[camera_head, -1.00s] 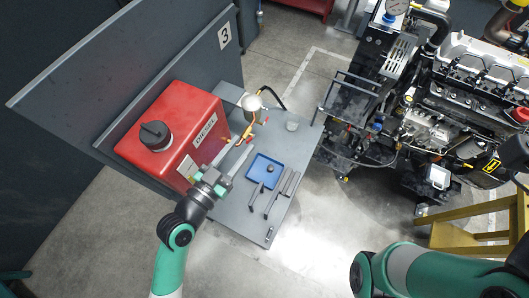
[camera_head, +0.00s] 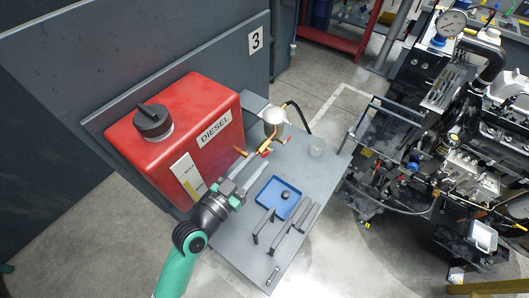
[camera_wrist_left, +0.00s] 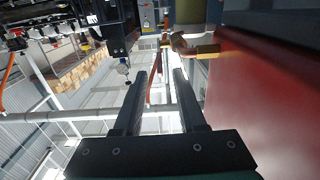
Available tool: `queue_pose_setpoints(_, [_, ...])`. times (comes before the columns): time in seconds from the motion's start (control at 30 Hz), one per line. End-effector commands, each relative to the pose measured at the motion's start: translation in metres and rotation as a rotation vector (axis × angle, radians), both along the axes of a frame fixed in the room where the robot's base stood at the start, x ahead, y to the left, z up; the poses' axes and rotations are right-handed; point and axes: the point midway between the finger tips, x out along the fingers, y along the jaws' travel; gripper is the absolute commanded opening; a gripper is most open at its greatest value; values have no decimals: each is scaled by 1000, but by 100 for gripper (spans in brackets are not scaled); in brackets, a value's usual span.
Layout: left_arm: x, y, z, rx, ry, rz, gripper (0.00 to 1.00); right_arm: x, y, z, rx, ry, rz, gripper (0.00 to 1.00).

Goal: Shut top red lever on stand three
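Stand three (camera_head: 330,190) is a grey table with a "3" sign on the panel behind it. Brass pipework with small red levers runs under a pale round filter bowl (camera_head: 273,116). One red lever (camera_head: 240,151) is at the left end of the pipe, a second (camera_head: 265,153) is in the middle, and a third (camera_head: 284,141) is at the right. My left gripper (camera_head: 252,167) is open, fingers apart, just below the left and middle levers. In the left wrist view its fingers (camera_wrist_left: 160,73) are empty, with a brass fitting (camera_wrist_left: 190,46) beyond. My right gripper is out of view.
A red diesel tank (camera_head: 190,125) with a black cap stands left of the pipework, close to my gripper. A blue tray (camera_head: 277,197), dark bar handles (camera_head: 290,228) and a small cup (camera_head: 317,146) are on the table. An engine (camera_head: 480,150) stands at the right.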

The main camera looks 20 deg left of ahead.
Motion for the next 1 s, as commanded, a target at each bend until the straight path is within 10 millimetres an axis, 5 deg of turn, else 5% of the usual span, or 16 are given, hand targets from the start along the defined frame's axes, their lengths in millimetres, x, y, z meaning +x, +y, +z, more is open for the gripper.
queue_pose_setpoints(0.2, [36,-8,0,0,-1,-1,40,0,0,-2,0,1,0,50])
queue_pose_setpoints(0.53, [43,-9,0,0,0,0,40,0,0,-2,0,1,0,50])
queue_pose_setpoints(0.77, [43,-9,0,0,0,0,2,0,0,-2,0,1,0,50])
queue_pose_setpoints(1.0, [43,-9,0,0,0,0,0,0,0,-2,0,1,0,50])
